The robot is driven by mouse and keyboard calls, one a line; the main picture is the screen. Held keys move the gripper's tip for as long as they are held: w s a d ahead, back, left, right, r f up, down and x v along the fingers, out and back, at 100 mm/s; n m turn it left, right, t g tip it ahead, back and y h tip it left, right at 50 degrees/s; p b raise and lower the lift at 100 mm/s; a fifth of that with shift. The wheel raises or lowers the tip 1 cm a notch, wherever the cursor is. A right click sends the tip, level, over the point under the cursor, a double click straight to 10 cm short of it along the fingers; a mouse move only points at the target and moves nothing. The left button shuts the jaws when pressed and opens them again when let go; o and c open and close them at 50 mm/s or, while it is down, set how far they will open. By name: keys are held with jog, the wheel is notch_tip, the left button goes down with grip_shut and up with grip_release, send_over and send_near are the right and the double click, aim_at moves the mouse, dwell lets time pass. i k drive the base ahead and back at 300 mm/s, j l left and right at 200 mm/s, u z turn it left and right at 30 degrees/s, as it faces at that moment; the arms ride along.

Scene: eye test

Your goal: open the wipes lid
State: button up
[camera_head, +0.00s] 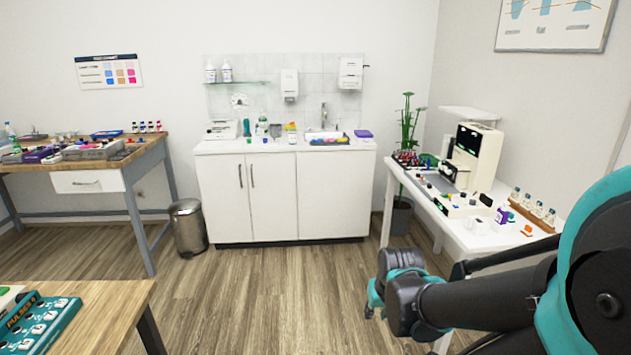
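I cannot clearly make out a wipes container or its lid; things on the counters are too small to tell. A small upright container (291,134) with a pale body stands on the white cabinet's top, near its middle. Whether either is the wipes pack cannot be told. My arm enters at the lower right, with a black and teal joint in front of the right-hand table. No gripper fingers show.
A white cabinet (285,200) with a sink stands at the back wall. A cluttered wooden bench (140,155) is at left, a bin (188,228) beside it. A white table (470,238) with instruments is at right. A wooden table (110,310) is front left. The middle floor is clear.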

aim_at(360, 134)
jog(key=i, duration=1.85)
jog(key=i+z, duration=0.3)
jog(key=i+j+z, duration=0.1)
jog(key=z, duration=0.15)
jog(key=i, duration=0.1)
